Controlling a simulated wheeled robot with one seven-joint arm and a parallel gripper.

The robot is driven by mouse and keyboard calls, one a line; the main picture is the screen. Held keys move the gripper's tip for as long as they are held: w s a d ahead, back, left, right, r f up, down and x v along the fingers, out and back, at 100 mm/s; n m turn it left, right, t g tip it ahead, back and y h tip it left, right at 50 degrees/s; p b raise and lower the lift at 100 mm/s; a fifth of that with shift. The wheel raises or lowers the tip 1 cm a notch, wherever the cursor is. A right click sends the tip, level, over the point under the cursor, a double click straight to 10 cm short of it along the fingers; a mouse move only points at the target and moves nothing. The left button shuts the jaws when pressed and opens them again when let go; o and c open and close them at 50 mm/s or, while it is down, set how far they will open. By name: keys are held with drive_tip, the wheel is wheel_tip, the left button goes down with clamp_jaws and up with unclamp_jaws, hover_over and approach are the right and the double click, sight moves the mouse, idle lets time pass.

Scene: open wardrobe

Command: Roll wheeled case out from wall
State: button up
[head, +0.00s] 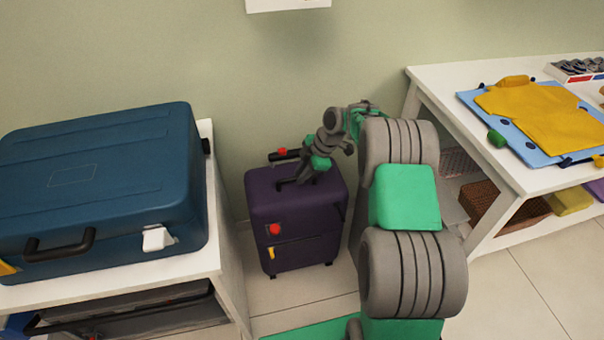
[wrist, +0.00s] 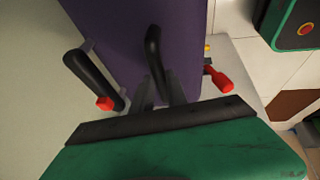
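The wheeled case (head: 298,213) is purple and stands upright on the floor close to the wall, between a white cabinet and a white table. Its dark top handle (wrist: 154,50) shows in the wrist view as a black loop. My gripper (wrist: 161,88) reaches down over the case top, its two grey fingers close together with the handle between them. They appear shut on it, though the contact is partly hidden. In the head view my gripper (head: 304,176) is small at the case top. A second black bar with a red end (wrist: 92,78) is left of the fingers.
A blue suitcase (head: 100,185) lies on the white cabinet (head: 232,270) close on the left. The white table (head: 440,92) with folded cloths and a wicker basket (head: 490,208) is on the right. Tiled floor (head: 300,292) is open in front of the case.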

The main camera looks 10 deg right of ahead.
clamp_jaws()
idle(0.9)
